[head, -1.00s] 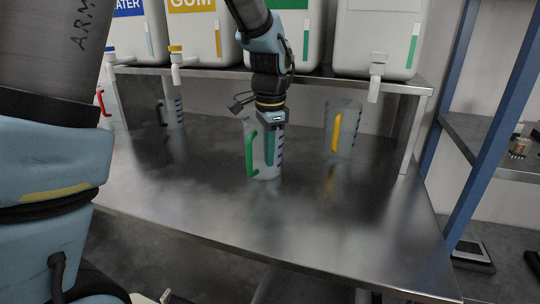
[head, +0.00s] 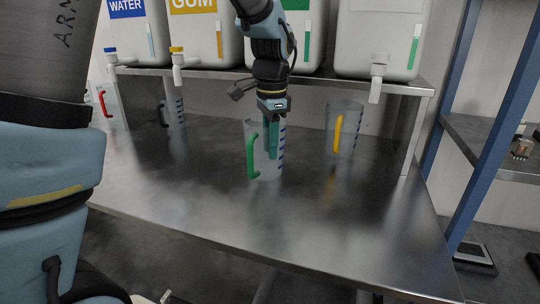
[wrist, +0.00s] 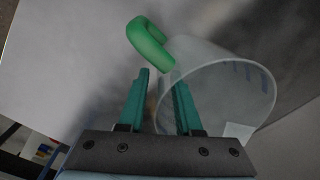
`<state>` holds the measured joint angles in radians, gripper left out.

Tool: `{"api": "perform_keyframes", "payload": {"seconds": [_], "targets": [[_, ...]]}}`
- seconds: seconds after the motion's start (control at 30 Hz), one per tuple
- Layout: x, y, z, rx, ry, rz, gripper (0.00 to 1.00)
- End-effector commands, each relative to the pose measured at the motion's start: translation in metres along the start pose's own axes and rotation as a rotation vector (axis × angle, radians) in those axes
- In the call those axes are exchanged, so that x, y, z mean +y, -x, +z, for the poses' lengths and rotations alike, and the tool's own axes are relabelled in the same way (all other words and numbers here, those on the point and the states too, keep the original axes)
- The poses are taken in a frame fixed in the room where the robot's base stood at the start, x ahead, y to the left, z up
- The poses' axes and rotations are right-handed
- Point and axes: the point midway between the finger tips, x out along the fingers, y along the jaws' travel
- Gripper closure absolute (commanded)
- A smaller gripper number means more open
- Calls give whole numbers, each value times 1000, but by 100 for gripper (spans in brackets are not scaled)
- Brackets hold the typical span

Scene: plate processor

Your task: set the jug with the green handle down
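The clear jug with the green handle (head: 264,165) stands upright on the steel table in the head view, its handle on the left side. In the wrist view, the jug (wrist: 245,90) shows its round rim, with the green handle (wrist: 147,42) beyond the fingertips. My gripper (head: 271,154) points down over the jug from above. Its two teal fingers (wrist: 159,80) are apart, with a gap between them. The jug's near wall runs close to the right finger, which overlaps the jug. I see no finger pressing on the wall.
A jug with a yellow handle (head: 345,130) stands to the right, and jugs with black (head: 175,110) and red (head: 104,103) handles stand to the left. White containers with taps sit on the shelf (head: 220,75) behind. The steel table's front (head: 270,225) is clear.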

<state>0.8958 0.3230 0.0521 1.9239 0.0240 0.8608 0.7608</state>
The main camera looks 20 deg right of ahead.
Motion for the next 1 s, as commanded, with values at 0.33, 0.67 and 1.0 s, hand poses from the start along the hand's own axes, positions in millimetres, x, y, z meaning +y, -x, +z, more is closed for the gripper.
{"api": "perform_keyframes", "payload": {"seconds": [0.33,0.67,1.0], "targets": [[-1,71,-1,3,1,-3,67],[0,91,0,-1,0,0,67],[0,91,0,0,0,0,67]]}}
